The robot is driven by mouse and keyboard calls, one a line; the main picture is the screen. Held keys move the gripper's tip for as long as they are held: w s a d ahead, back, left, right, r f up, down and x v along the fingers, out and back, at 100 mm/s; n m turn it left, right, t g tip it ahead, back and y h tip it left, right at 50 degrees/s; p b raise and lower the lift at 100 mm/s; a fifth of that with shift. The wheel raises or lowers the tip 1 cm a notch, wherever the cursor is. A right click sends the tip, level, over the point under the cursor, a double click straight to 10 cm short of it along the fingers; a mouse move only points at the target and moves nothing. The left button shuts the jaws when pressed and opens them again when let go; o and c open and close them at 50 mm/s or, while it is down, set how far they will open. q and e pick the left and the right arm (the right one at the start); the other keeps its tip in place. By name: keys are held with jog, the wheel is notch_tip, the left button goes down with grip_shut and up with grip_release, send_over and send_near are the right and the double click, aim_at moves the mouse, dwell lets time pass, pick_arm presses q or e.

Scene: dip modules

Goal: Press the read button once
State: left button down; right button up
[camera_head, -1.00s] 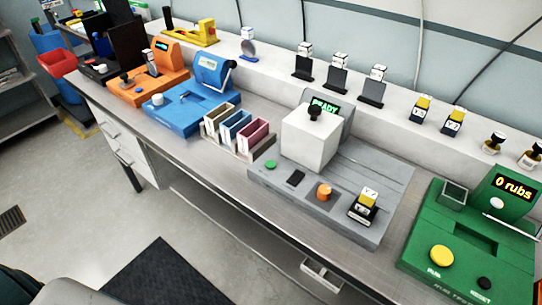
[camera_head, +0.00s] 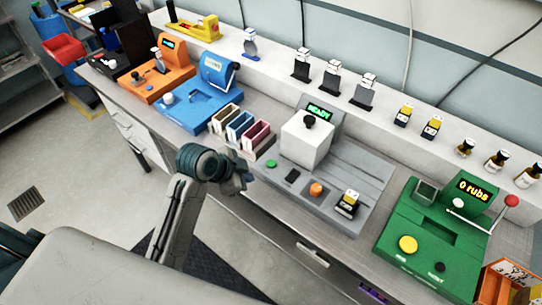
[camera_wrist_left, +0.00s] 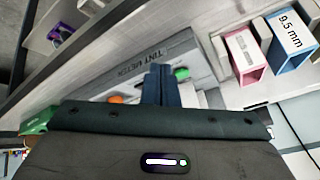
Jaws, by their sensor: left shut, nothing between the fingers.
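The grey tint meter (camera_head: 330,205) stands on the bench with its screen (camera_head: 320,112) lit green and reading READY. On its front deck are a green button (camera_head: 271,163), a black rectangle (camera_head: 292,175) and an orange knob (camera_head: 316,190). No "read" label is legible. My left gripper (camera_head: 246,174) is shut and empty, in front of the deck and left of the green button. In the left wrist view its closed fingers (camera_wrist_left: 161,84) point toward the meter's TINT METER edge, with the green button (camera_wrist_left: 182,73) just to their right. My right gripper is out of view.
A white block with a black knob (camera_head: 306,140) sits on the meter, and a yellow-topped vial (camera_head: 347,203) stands at its right. A rack of coloured slots (camera_head: 240,128) is close left. The green rub tester (camera_head: 430,235) stands to the right.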

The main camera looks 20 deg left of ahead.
pick_arm(q)
jog(key=w+d+r+m+h, duration=0.2)
jog(key=w+d+r+m, duration=0.1)
jog(key=w+r+m, duration=0.3)
notch_tip(320, 180, up, 3)
jog(key=w, duration=0.2)
jog(key=shift+w+f+t+h, duration=0.15)
jog(key=shift+w+t+h, duration=0.15)
jog(key=shift+t, duration=0.1)
jog(key=shift+f, duration=0.2)
jog(key=b, duration=0.7)
send_over(267, 164)
notch_tip(267, 164, down, 7)
jog(key=shift+d+f, duration=0.1)
jog(key=shift+f, duration=0.7)
